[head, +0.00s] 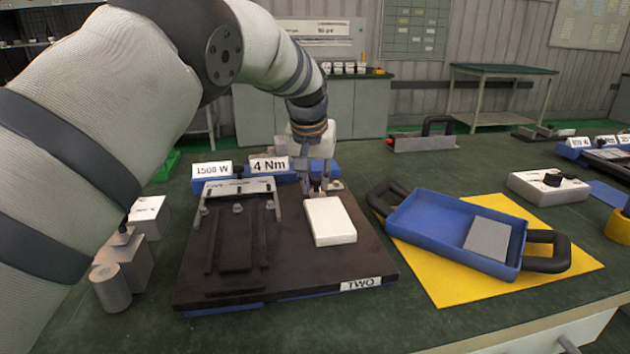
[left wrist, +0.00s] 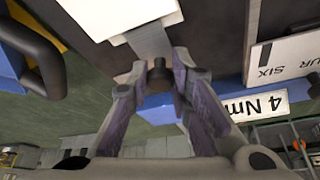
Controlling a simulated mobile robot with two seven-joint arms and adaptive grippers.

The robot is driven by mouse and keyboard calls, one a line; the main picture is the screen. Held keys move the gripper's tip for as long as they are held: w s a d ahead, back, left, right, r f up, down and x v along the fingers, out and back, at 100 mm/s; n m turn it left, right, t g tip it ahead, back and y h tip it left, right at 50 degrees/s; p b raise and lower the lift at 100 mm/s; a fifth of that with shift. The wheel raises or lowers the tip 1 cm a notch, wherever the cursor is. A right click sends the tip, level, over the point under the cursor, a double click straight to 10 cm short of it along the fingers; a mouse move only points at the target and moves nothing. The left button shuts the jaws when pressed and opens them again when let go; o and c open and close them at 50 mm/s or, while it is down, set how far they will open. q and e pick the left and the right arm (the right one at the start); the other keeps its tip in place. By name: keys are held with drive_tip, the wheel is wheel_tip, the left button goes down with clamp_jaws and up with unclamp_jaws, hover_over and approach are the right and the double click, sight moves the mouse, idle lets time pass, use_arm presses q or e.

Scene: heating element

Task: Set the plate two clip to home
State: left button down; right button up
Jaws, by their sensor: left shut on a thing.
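Plate two (head: 290,270) is a dark square plate with a "TWO" label on its front edge. My left gripper (head: 319,188) is over its back right part. In the left wrist view my left gripper (left wrist: 162,72) is shut on the dark knob (left wrist: 158,80) of the clip. The clip's grey metal strip (left wrist: 153,40) runs from the knob toward a white block (left wrist: 120,14). In the head view the white block (head: 330,222) lies on the plate just in front of the gripper. The fingers partly hide the clip there. My right gripper is not in view.
A dark slotted fixture (head: 238,240) covers the plate's left half. Signs reading "1500 W" (head: 212,169) and "4 Nm" (head: 270,164) stand behind. A blue tray (head: 425,215) with black handles rests on a yellow mat (head: 455,290) at right. Grey cylindrical parts (head: 112,288) stand left.

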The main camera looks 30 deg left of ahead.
use_arm(q)
drive_tip(key=shift+s+d+f, duration=0.1)
drive_tip(key=shift+s+f, duration=0.05)
drive_tip(key=shift+f, duration=0.1)
drive_tip(key=c, duration=1.5)
unclamp_jaws()
drive_tip(key=shift+r, duration=0.25)
drive_tip(key=v, duration=1.1)
drive_tip(key=shift+s+r, duration=0.15)
drive_tip(key=shift+r, duration=0.25)
